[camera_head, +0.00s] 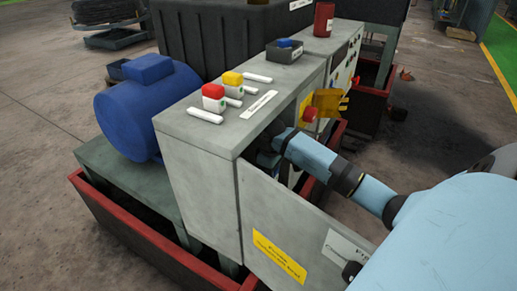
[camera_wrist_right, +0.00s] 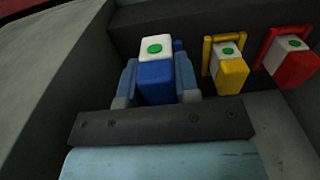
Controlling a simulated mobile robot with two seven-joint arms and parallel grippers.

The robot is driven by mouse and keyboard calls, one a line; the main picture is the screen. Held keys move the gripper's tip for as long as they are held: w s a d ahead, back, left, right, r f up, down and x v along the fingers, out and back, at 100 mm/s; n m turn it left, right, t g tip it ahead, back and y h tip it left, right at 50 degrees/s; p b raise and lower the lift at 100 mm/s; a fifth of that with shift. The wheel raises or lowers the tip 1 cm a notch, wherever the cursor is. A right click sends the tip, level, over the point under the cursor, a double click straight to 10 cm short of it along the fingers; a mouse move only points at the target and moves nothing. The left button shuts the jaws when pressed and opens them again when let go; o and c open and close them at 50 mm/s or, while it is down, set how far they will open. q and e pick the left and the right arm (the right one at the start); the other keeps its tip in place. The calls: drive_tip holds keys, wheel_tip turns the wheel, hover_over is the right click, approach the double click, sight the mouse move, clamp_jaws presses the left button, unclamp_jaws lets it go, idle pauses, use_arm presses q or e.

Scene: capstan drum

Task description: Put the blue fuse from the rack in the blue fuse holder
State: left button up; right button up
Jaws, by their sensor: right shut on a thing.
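In the right wrist view my right gripper (camera_wrist_right: 156,80) is shut on the blue fuse (camera_wrist_right: 155,83), a blue block with a white end and a green dot. One finger is on each side of it. A small blue piece (camera_wrist_right: 178,45) behind it may be part of the blue fuse holder, which is mostly hidden; I cannot tell whether the fuse is seated. In the head view my right gripper (camera_head: 268,152) is inside the open grey cabinet (camera_head: 205,180), mostly hidden by the cabinet and arm. My left gripper is not in view.
A yellow fuse (camera_wrist_right: 231,74) and a red fuse (camera_wrist_right: 294,67) sit in holders to the right. On the cabinet top are red (camera_head: 213,97) and yellow (camera_head: 232,84) blocks and a dark tray (camera_head: 285,54) with something blue. The open door (camera_head: 290,235) stands below my right arm.

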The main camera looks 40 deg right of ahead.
drive_tip(key=w, duration=0.2)
drive_tip(key=w+a, duration=0.1)
drive_tip(key=w, duration=0.1)
drive_tip(key=shift+w+a, duration=0.15)
drive_tip(key=shift+w, duration=0.05)
drive_tip(key=shift+f+b, duration=0.5)
drive_tip(key=shift+f, duration=1.25)
drive_tip(key=shift+f, duration=0.15)
drive_tip(key=o, duration=1)
wheel_tip(320, 180, up, 8)
drive_tip(key=shift+f+p, duration=0.1)
drive_tip(key=shift+p, duration=0.55)
